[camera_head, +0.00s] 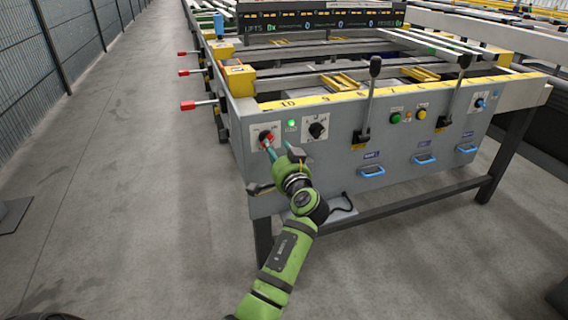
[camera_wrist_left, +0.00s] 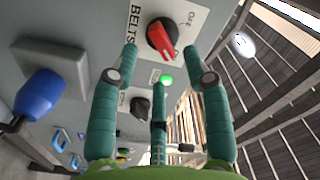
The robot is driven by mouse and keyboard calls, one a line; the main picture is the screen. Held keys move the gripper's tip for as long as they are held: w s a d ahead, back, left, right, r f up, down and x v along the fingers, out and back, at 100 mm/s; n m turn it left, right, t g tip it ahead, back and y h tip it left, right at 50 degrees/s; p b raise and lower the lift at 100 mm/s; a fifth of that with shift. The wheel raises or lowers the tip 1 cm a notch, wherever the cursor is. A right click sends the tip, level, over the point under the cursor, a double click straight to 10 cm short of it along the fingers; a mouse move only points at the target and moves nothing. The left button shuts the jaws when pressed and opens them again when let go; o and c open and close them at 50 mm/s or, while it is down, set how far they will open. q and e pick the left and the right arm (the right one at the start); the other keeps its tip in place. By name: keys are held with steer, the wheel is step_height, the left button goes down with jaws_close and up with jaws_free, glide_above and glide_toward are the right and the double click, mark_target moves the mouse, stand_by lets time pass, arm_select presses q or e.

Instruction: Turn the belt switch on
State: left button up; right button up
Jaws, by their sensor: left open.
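The belt switch (camera_head: 266,138) is a rotary knob with a red handle on a white plate, at the left end of the grey front panel. In the left wrist view the switch (camera_wrist_left: 161,38) is close and its plate reads BELTS and OFF. The red handle sits slanted; I cannot tell its set position. My left gripper (camera_head: 273,149) is open just in front of the switch, its teal fingers spread. In the left wrist view the fingertips (camera_wrist_left: 160,62) stand around and below the knob, with no clear contact visible. My right gripper is not in view.
A lit green lamp (camera_head: 291,123) and a black rotary knob (camera_head: 318,128) sit right of the switch. Tall black levers (camera_head: 370,100) stand farther right. Red-tipped handles (camera_head: 188,105) jut from the table's left side. The floor (camera_head: 120,200) at left is clear.

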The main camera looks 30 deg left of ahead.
arm_select(q)
steer(key=v, duration=0.8)
